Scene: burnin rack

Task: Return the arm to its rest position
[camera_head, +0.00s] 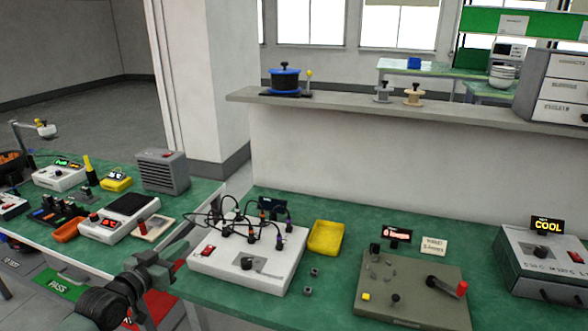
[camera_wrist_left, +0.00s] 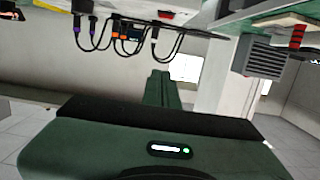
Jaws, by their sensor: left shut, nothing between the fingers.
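My left arm comes in from the lower left in the head view. Its gripper (camera_head: 172,262) is over the gap between the two green benches, left of the white device with cables. In the left wrist view my left gripper (camera_wrist_left: 164,78) has its fingers together, with nothing between them. The wrist view is turned, with the benches along its upper edge. My right arm and gripper are not in view.
A white cable box (camera_head: 236,262), a yellow tray (camera_head: 325,237) and a crank panel (camera_head: 418,290) stand on the right bench. The left bench holds a grey heater-like box (camera_head: 163,172) and several devices. A wall with a shelf (camera_head: 400,110) stands behind.

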